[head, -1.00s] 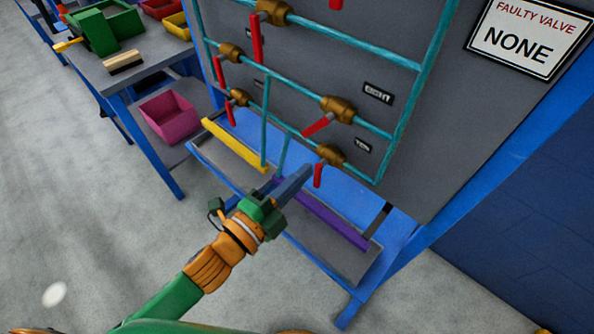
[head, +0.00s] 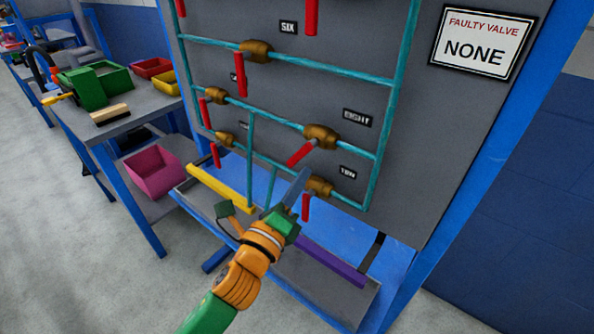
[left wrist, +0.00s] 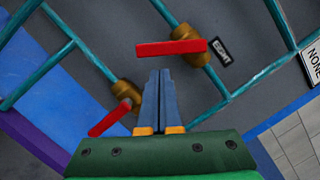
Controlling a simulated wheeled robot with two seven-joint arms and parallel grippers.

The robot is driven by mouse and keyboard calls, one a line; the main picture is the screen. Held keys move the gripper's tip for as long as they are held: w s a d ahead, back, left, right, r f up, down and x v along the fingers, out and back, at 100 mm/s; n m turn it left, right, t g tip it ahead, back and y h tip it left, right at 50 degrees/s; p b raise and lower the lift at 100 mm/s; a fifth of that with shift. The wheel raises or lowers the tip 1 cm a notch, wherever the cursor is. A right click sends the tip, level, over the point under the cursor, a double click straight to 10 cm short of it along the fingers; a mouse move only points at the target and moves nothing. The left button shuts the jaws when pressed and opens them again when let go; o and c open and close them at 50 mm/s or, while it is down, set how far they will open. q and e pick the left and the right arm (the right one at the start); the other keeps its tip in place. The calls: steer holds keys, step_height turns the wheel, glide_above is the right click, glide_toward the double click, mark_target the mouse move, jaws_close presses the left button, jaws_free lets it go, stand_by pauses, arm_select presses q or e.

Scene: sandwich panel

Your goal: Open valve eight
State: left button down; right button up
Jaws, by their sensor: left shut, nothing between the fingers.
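Valve eight has a brass body (head: 321,137) on a teal pipe, beside the label EIGHT (head: 357,118). Its red handle (head: 299,154) slants down to the left, while the neighbouring handles hang nearly straight down. In the left wrist view the red handle (left wrist: 168,48) lies across the picture just beyond my fingertips, left of its brass body (left wrist: 195,46). My left gripper (head: 303,173) is shut and empty, with its blue fingertips just below the handle; they also show in the left wrist view (left wrist: 160,72). I cannot tell whether they touch it. My right gripper is out of view.
Valve ten, with a brass body (head: 319,187) and hanging red handle (head: 306,207), sits close below, beside my fingers. A FAULTY VALVE sign (head: 481,43) reads NONE. A shelf with a yellow bar (head: 219,187) and purple bar (head: 333,262) runs under the panel. A workbench (head: 153,104) stands left.

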mark_target(292, 162)
arm_select(q)
steer(key=shift+w+a+r, duration=0.1)
steer(key=shift+a+r, duration=0.2)
steer(key=shift+a, duration=0.05)
steer(key=shift+w+a+m+h, duration=0.15)
steer(key=shift+a+m+h, duration=0.05)
steer(key=shift+m, duration=0.35)
steer(key=shift+w+a+m+h, duration=0.15)
steer(key=shift+m+h, duration=0.05)
steer(key=shift+m, duration=0.35)
steer(key=m, duration=0.2)
steer(key=w+a+m+h, duration=0.1)
steer(key=shift+a+r+m, duration=0.1)
steer(key=shift+r+m, duration=0.25)
steer(key=shift+m, duration=0.05)
steer(key=shift+w+a+r+m+g+h, duration=0.15)
steer(key=shift+a+r+m+g+h, duration=0.2)
steer(key=shift+m, duration=0.9)
steer(key=shift+w+a+r+m+g+h, duration=0.1)
steer(key=shift+w+a+r+m+h, duration=0.25)
steer(key=shift+m, duration=0.85)
steer(key=shift+a+r+m+g+h, duration=0.15)
steer(key=shift+r+m+h, duration=0.25)
steer(key=shift+m, duration=0.85)
